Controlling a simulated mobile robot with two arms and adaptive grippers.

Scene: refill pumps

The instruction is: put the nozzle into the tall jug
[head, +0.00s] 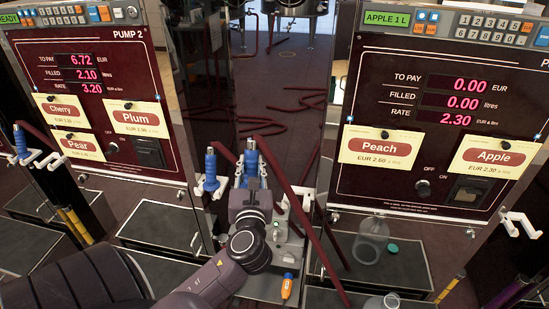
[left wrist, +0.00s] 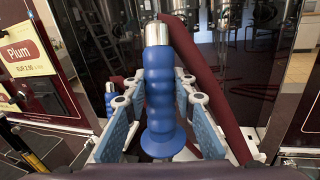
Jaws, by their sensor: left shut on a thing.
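My left gripper (head: 250,182) is shut on a blue nozzle (head: 251,160) between the two pumps. In the left wrist view, the nozzle (left wrist: 160,95) stands upright between the blue finger pads, its metal tip up and its flared blue base toward me. A clear jug (head: 371,243) stands on the dark platform under the right pump, to the right of the gripper and apart from it. Part of a second clear vessel (head: 382,301) shows at the bottom edge; its height cannot be told. My right gripper is not in view.
Another blue nozzle (head: 211,166) sits in a white holder just left of the gripper. Dark red hoses (head: 300,205) run close by on the right. A green cap (head: 393,247) lies beside the jug. An orange marker-like object (head: 287,286) is below the gripper.

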